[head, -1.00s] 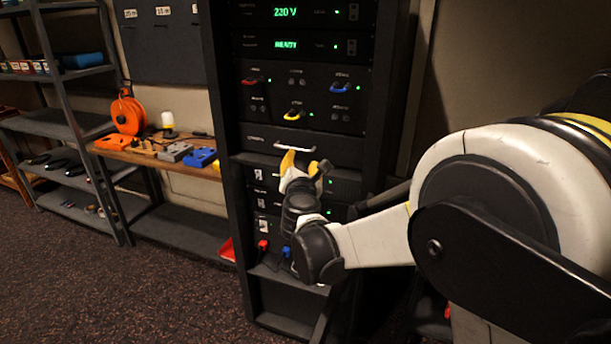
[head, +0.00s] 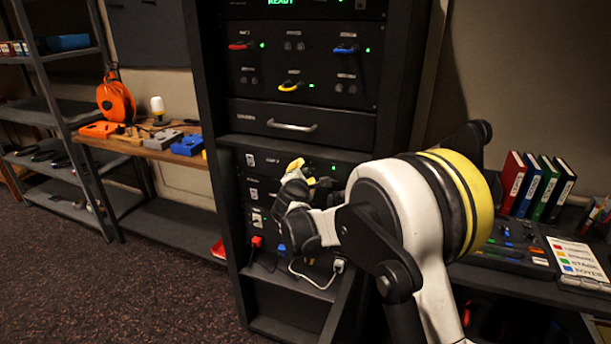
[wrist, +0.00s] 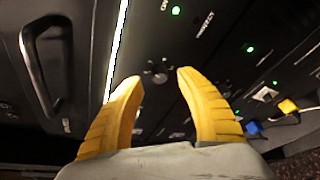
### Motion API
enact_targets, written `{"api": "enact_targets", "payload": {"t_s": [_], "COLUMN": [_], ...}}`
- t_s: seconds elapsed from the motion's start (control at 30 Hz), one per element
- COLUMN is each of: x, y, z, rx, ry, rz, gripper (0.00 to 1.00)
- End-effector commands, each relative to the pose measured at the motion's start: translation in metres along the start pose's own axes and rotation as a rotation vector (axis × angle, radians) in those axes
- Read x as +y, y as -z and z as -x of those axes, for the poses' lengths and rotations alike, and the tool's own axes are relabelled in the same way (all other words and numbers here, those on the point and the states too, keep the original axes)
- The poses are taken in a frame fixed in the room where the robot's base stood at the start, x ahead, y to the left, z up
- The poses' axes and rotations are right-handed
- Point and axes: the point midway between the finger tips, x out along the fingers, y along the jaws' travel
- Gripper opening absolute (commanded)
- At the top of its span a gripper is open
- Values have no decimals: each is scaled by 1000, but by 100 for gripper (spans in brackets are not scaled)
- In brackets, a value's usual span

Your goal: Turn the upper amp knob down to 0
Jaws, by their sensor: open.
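The upper amp (head: 262,162) is the dark panel just below the drawer in the rack, with a green light at its right. In the wrist view its dark round knob (wrist: 159,72) lies between and just beyond my yellow fingertips. My gripper (wrist: 158,84) is open, with one finger on each side of the knob and visible gaps between. I cannot tell the knob's setting. In the head view my gripper (head: 294,165) is in front of the upper amp and hides its knob.
A drawer with a bar handle (head: 292,126) sits just above the amp. Cables with red and blue plugs (head: 257,242) are below. A bench with an orange reel (head: 116,102) is at left; binders (head: 530,186) stand at right.

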Motion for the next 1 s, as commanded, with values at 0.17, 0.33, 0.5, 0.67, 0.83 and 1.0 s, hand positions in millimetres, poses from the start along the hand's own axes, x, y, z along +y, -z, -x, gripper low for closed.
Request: {"api": "enact_targets", "payload": {"t_s": [0.17,0.33,0.5,0.67,0.83,1.0], "x": [-1,0,0,0,1,1], "y": [0,0,0,0,0,0], "z": [-23,-29,-29,-29,-28,-28], "rx": [-1,0,0,0,0,-1], "ry": [0,-1,-1,-1,-1,4], "rz": [0,1,1,1,1,16], "gripper": [44,44,44,6,0,0]}}
